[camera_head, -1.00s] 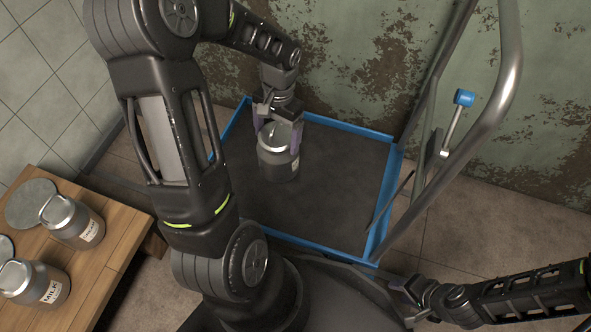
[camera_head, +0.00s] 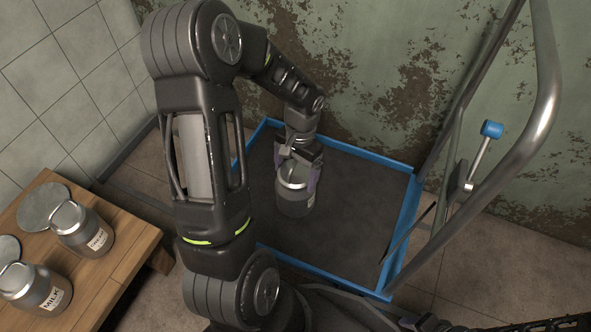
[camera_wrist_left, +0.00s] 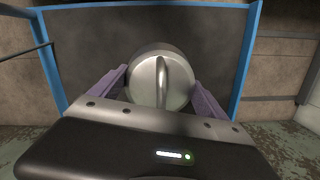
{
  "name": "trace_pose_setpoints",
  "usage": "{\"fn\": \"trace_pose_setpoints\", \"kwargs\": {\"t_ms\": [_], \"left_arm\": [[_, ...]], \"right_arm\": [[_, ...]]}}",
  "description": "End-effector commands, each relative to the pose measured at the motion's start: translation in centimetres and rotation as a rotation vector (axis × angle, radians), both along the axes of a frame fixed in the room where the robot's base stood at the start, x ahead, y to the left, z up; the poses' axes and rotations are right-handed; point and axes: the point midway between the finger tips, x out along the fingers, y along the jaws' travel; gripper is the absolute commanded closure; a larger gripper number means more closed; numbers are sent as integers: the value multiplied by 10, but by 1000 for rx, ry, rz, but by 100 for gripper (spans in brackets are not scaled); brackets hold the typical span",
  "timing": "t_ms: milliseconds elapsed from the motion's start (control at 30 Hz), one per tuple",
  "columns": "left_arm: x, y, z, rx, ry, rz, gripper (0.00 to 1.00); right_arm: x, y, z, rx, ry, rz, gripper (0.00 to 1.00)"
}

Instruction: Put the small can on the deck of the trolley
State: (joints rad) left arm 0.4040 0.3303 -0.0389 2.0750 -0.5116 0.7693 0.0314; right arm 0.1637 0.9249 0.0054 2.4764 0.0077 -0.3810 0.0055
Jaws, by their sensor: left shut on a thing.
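The small can (camera_head: 295,199), a grey metal can with a lid handle, is held upright by my left gripper (camera_head: 297,168). The two purple fingers are closed on either side of its top. It is over the dark deck of the trolley (camera_head: 362,205), inside the blue rim; I cannot tell whether its base touches the deck. In the left wrist view the can's round lid (camera_wrist_left: 150,85) is between the fingers, with the deck (camera_wrist_left: 85,45) behind it. My right gripper cannot be made out.
The trolley's metal handle (camera_head: 548,75) and blue-ended lever (camera_head: 491,130) rise at the right. A peeling wall stands behind. The deck around the can is bare.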

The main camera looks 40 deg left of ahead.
Motion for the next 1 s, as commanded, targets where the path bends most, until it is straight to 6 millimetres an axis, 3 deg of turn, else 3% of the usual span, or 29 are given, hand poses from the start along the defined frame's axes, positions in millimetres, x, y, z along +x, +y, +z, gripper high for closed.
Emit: {"fn": "trace_pose_setpoints", "kwargs": {"t_ms": [200,700,733,867,1000], "left_arm": [[1,0,-32,1,-1,0,87],[1,0,-38,1,-3,0,87],[0,0,-38,0,0,0,12],[0,0,-38,0,0,0,1],[0,0,-38,0,0,0,0]], "right_arm": [[2,0,-17,-1,-5,-3,64],[3,1,-19,-1,-8,-4,64],[3,1,-19,-1,-8,-4,64],[3,0,-19,-1,-8,-4,64],[3,0,-19,-1,-8,-4,64]]}}
